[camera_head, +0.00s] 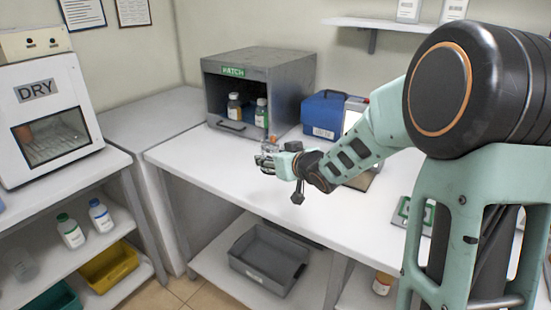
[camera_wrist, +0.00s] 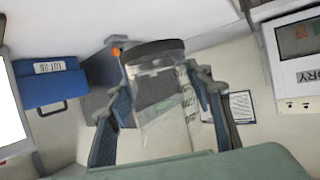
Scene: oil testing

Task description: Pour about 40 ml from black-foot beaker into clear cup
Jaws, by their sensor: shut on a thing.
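My gripper (camera_head: 268,160) is over the front part of the white worktable in the head view. In the wrist view my gripper (camera_wrist: 165,104) has its two blue-padded fingers on either side of the black-foot beaker (camera_wrist: 160,120) and is shut on it. The beaker is clear, with graduation marks and a black foot at the top of this inverted picture, toward the table. It looks roughly upright, with a slight tilt. Its liquid level cannot be made out. In the head view it is small and mostly hidden by the gripper. I cannot make out the clear cup.
A grey HATCH box (camera_head: 290,70) with bottles stands at the back of the worktable (camera_head: 215,165). A blue case (camera_head: 322,115) is right of it. A white DRY cabinet (camera_head: 45,110) stands left. A grey bin (camera_head: 268,262) is below. The table's left front is clear.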

